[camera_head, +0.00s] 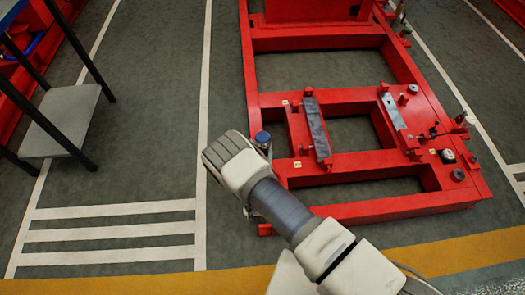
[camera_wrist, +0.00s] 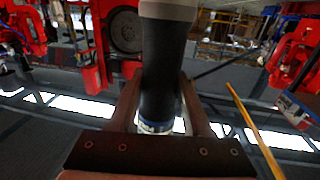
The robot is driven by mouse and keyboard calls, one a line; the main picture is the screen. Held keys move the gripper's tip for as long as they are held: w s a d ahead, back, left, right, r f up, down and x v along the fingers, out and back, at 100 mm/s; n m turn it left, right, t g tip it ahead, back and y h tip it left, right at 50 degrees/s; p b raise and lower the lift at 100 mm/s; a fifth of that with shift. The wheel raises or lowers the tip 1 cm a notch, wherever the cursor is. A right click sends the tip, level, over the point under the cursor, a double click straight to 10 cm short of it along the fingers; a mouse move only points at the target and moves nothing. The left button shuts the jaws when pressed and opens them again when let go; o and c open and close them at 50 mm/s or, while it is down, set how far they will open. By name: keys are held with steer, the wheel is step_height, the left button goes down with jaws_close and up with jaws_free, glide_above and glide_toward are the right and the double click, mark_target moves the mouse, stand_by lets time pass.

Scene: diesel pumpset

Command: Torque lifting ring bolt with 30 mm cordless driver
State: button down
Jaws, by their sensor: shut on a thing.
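My gripper (camera_wrist: 160,105) is shut on the cordless driver (camera_wrist: 160,70). The driver shows in the wrist view as a dark upright cylinder with a light grey upper part and a blue band low down between the fingers. In the head view, a blue round top (camera_head: 262,137), seemingly the driver's, shows just right of my white wrist, beside the left rail of the red base frame (camera_head: 254,75). The fingers are hidden there by my wrist. I cannot make out the lifting ring bolt or the driver's working end in either view.
The red frame has crossbeams and grey mounting plates (camera_head: 316,128), with small fittings on its right rail. A shelf rack with a grey lower shelf (camera_head: 62,120) stands at left. Floor with white lines (camera_head: 110,235) is clear between them. A yellow stripe (camera_head: 470,253) crosses the front.

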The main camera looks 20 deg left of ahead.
steer(key=shift+r, duration=0.1)
steer(key=shift+f+b, duration=1.2)
steer(key=shift+f, duration=1.95)
stand_by(1.1)
steer(key=shift+r+p, duration=2.35)
steer(key=shift+r, duration=0.55)
